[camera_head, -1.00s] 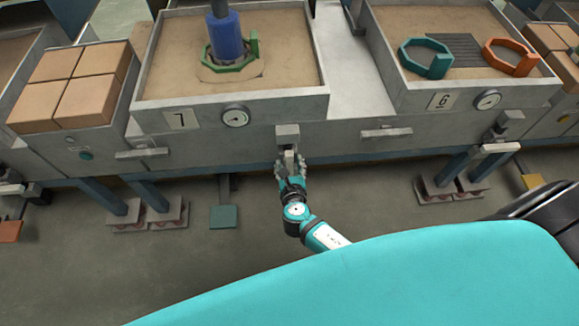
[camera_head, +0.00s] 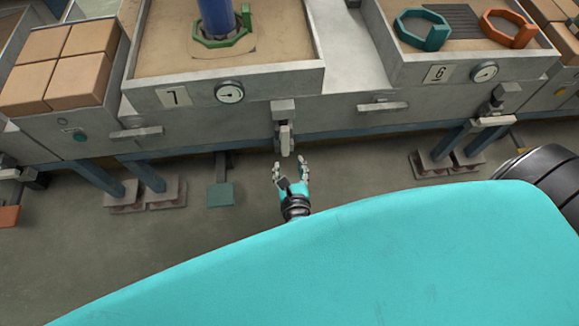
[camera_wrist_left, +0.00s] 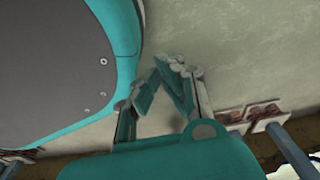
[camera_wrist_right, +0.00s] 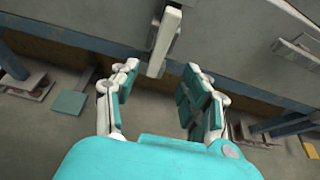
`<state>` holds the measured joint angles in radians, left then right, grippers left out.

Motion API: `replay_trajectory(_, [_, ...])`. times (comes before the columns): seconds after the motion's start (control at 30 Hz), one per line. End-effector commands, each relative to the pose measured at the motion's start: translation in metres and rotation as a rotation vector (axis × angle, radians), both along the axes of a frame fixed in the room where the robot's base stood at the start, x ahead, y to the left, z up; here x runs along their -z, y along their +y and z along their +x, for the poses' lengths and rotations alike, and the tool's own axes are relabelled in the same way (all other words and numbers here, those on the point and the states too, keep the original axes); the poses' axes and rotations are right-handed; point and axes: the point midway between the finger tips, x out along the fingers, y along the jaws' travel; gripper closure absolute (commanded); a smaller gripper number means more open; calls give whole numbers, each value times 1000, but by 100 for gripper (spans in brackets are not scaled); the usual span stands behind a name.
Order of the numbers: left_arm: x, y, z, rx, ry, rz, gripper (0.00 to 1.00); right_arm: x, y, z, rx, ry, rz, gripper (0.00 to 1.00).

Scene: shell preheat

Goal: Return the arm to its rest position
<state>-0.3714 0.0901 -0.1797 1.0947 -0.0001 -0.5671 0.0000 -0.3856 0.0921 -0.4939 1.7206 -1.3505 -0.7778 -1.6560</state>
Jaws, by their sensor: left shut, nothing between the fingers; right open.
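My right gripper (camera_head: 290,168) is open and empty, a little in front of the grey lever handle (camera_head: 286,138) below station 7. The right wrist view shows the open fingers (camera_wrist_right: 160,88) with the pale handle (camera_wrist_right: 164,42) beyond them, apart from both. The handle hangs down from its bracket on the bench front. My left gripper (camera_wrist_left: 168,68) shows in the left wrist view with its fingertips together and nothing between them, over bare floor. It is not in the head view.
The bench front with gauge (camera_head: 229,93) and number plate 7 (camera_head: 174,97) runs across ahead. Sand trays hold a green ring (camera_head: 222,38) around a blue cylinder (camera_head: 214,14), a teal ring (camera_head: 422,28) and an orange ring (camera_head: 509,28). A green pedal (camera_head: 221,194) stands below.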

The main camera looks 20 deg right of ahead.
Motion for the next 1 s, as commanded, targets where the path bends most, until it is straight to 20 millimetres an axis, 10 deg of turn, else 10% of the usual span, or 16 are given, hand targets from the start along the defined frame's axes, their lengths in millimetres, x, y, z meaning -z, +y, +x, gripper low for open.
replay_trajectory(0.57, [-21, -3, 20, -3, -19, -3, 100, -5, -22, -5, 156, -15, 183, 54])
replay_trajectory(0.8, [-126, -12, 80, -15, -73, -9, 100, -18, -80, -44, 808, -103, 923, 54])
replay_trajectory(1.0, [-221, -14, 99, -22, -110, -12, 100, -31, -86, -83, 1317, -164, 1430, 54])
